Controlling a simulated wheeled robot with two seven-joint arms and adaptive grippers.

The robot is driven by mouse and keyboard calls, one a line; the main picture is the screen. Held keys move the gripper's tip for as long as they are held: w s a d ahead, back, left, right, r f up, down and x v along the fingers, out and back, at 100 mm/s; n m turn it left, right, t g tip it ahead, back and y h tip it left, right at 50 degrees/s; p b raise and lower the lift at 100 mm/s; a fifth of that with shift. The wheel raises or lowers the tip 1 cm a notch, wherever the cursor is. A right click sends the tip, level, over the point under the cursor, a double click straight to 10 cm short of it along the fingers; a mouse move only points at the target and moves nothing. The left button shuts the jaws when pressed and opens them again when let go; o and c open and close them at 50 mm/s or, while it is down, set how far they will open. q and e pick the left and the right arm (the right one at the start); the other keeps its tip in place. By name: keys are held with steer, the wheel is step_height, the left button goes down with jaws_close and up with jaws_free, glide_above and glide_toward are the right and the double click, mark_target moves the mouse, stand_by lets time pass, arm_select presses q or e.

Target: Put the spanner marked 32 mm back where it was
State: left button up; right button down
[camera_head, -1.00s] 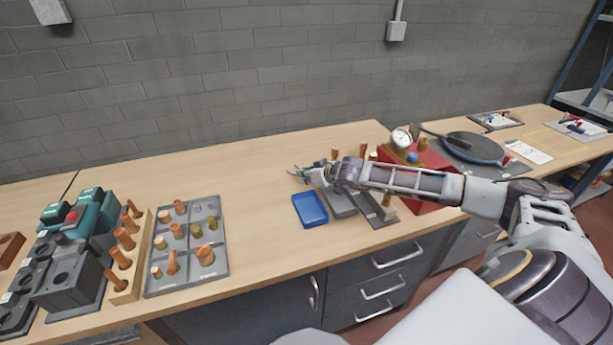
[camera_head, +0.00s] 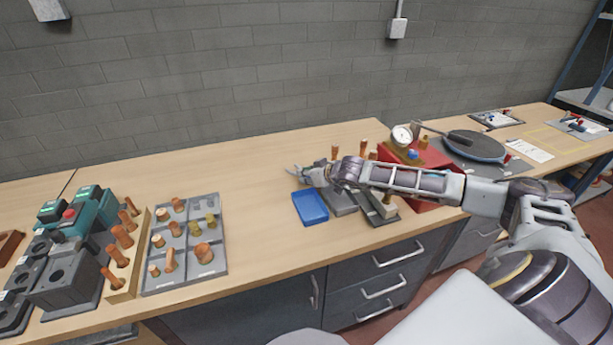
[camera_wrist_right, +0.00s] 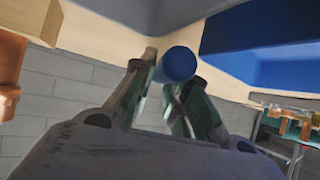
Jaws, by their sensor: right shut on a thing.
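My right gripper (camera_head: 303,173) is above the bench, just behind the blue tray (camera_head: 310,208). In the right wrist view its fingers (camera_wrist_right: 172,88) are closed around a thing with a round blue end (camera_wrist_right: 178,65). Only that end shows clearly, so I cannot tell whether it is the spanner. No 32 mm mark is legible in either view. Grey plates (camera_head: 341,203) lie right of the blue tray, partly hidden by my right forearm. My left gripper is out of view.
A red block (camera_head: 428,186) with a gauge (camera_head: 402,136) stands right of the plates, beside a round dark plate (camera_head: 474,147). A grey tray (camera_head: 187,284) of copper and brass pieces and a wooden rack (camera_head: 127,280) are at left. The bench between is clear.

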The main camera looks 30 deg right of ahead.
steer(key=c, duration=1.4)
jaws_free()
steer(key=shift+f, duration=0.1)
steer(key=shift+r, duration=0.2)
